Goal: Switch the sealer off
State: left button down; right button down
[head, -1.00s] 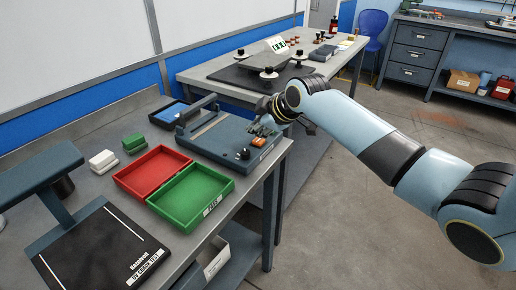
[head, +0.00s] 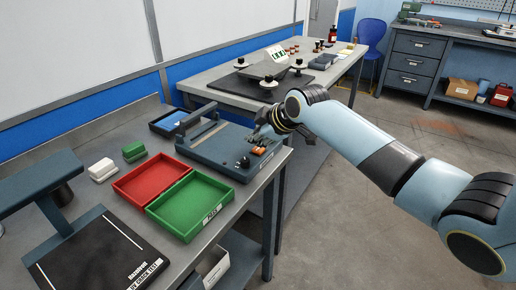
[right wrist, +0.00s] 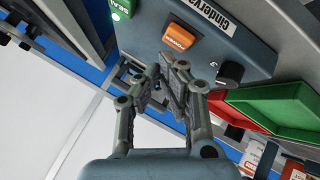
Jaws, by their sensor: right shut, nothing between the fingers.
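The sealer (head: 205,151) is a blue-grey box with a raised bar, on the near bench's back right. Its front panel carries an orange rocker switch (head: 258,151) and a black knob (head: 244,162). In the right wrist view the orange switch (right wrist: 179,37) faces me, with the knob (right wrist: 230,73) beside it and a lit green lamp (right wrist: 121,8) near the top. My right gripper (head: 263,131) is shut and empty, just behind the switch in the head view. In the wrist view its fingertips (right wrist: 167,72) appear close below the switch; contact cannot be told. My left gripper is out of view.
A red tray (head: 122,191) and a green tray (head: 158,210) lie in front of the sealer. A black test stand (head: 60,268) is at near left. Open floor lies to the right.

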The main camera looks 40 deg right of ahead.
aim_at(256, 150)
dwell(0.4)
jog(key=shift+f, duration=0.45)
jog(key=shift+f, duration=0.3)
dwell(0.3)
jog(key=shift+r, duration=0.1)
jog(key=shift+r+p, duration=0.6)
jog(key=shift+r, duration=0.1)
notch_tip(256, 150, up, 6)
jog(key=p, duration=0.6)
